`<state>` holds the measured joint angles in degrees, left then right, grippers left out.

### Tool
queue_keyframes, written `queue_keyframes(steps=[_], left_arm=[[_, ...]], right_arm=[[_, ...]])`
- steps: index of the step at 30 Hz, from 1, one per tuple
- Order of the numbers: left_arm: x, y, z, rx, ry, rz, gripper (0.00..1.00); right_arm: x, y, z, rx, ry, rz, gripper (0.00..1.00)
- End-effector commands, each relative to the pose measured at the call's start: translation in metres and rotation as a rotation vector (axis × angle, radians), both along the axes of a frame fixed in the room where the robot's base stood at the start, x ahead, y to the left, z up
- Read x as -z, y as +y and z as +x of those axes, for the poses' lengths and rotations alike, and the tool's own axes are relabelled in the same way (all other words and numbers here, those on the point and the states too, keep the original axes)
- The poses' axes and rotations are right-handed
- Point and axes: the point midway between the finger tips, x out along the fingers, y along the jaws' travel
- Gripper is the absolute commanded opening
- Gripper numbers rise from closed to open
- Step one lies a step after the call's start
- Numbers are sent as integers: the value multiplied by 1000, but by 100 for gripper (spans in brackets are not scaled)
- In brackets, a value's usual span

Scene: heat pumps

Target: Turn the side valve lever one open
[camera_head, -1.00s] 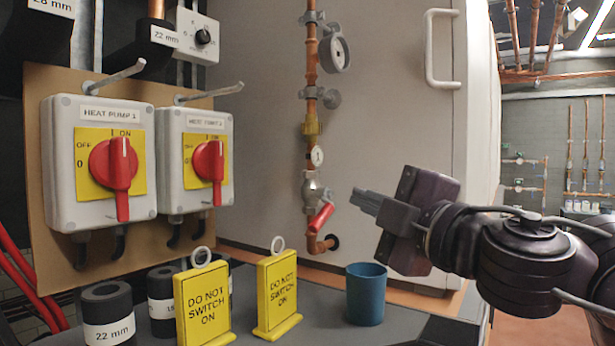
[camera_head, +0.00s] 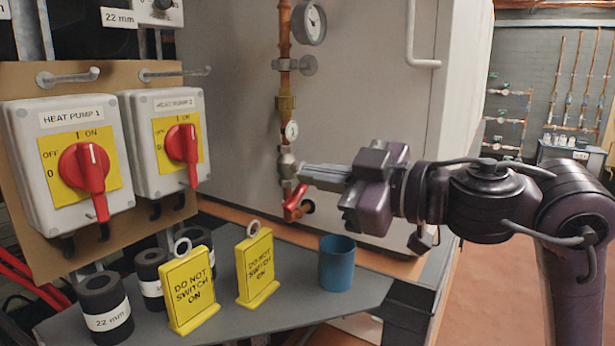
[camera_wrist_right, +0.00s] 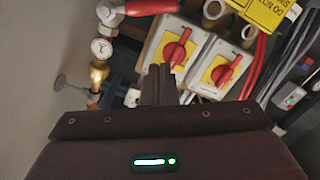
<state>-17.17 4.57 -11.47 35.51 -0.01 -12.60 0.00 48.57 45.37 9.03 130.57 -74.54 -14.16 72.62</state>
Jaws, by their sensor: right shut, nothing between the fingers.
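The red valve lever (camera_head: 296,199) is on the small valve (camera_head: 287,163) low on the copper pipe by the grey cabinet. It slants down-left in the head view. In the wrist view the lever (camera_wrist_right: 150,7) lies across the top edge, beside its metal valve body (camera_wrist_right: 106,12). My right gripper (camera_head: 303,175) is shut and empty, its fingertips beside the valve and just above the lever's upper end in the head view. I cannot tell whether they touch. In the wrist view the closed fingers (camera_wrist_right: 158,72) are apart from the lever. My left gripper is not in view.
Two red rotary switches (camera_head: 85,167) (camera_head: 183,143) are on boxes at left. Two yellow signs (camera_head: 190,290) (camera_head: 257,267), a blue cup (camera_head: 337,262) and black pipe sleeves (camera_head: 105,306) stand on the grey shelf (camera_head: 290,306). A gauge (camera_head: 309,22) sits higher on the pipe.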

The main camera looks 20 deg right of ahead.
Motion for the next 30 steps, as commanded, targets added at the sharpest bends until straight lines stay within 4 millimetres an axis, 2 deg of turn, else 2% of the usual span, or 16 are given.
queue_keyframes(steps=[3, 6, 9, 15, 30], left_arm=[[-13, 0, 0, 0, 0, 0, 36], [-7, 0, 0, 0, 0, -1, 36], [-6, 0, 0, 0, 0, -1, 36], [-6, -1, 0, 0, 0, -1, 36], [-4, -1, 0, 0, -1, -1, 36]], right_arm=[[-2, 16, 20, -4, 4, 4, 0], [17, 10, 26, 1, 6, 3, 0], [26, 7, 31, 0, 5, 3, 0], [35, 3, 36, 1, 0, 1, 0], [37, 3, 36, 2, -11, -13, 0]])
